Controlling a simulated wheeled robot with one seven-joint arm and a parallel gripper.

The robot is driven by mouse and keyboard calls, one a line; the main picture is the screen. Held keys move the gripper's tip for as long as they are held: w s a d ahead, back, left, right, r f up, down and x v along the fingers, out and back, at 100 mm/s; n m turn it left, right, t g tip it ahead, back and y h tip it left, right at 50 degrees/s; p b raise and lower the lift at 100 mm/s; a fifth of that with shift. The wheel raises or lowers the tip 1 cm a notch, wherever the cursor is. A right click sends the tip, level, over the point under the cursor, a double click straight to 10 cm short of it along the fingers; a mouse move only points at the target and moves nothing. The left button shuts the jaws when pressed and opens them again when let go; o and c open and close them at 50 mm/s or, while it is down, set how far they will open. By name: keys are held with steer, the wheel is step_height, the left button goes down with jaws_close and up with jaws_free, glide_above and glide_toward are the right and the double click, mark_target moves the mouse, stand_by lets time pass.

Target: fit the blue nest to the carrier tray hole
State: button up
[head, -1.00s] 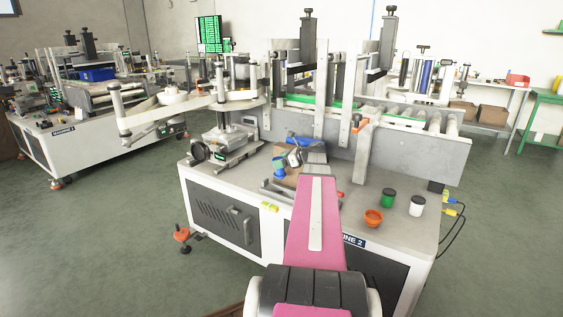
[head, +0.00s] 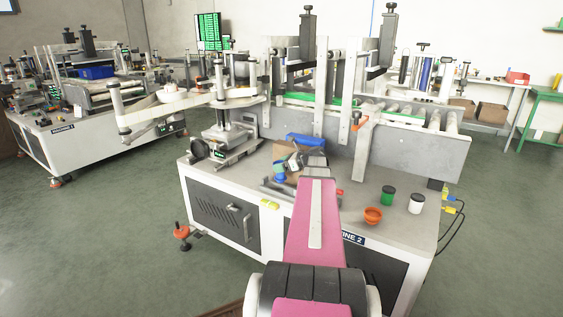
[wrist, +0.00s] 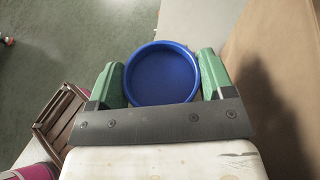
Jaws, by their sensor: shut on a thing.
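The blue nest (wrist: 163,76) is a round, shallow cup with a raised rim. In the wrist view my gripper (wrist: 160,65) is shut on it, with one green finger on each side. My gripper there is small and partly hidden by my own arm. I cannot make out the carrier tray's hole; a low grey piece (head: 271,188) lies on the machine top below the nest, and I cannot tell whether it is the tray.
A blue bin (head: 304,140) stands behind my gripper. An orange bowl (head: 373,215), a green jar (head: 387,196) and a white jar (head: 416,203) stand on the right of the machine top (head: 345,212). A tall grey panel (head: 410,150) rises behind them.

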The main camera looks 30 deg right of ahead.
mark_target(281, 174)
steer(key=shift+f, duration=1.3)
steer(key=shift+f, duration=1.3)
stand_by(0.5)
steer(key=o, duration=0.9)
steer(key=shift+v, duration=5.45)
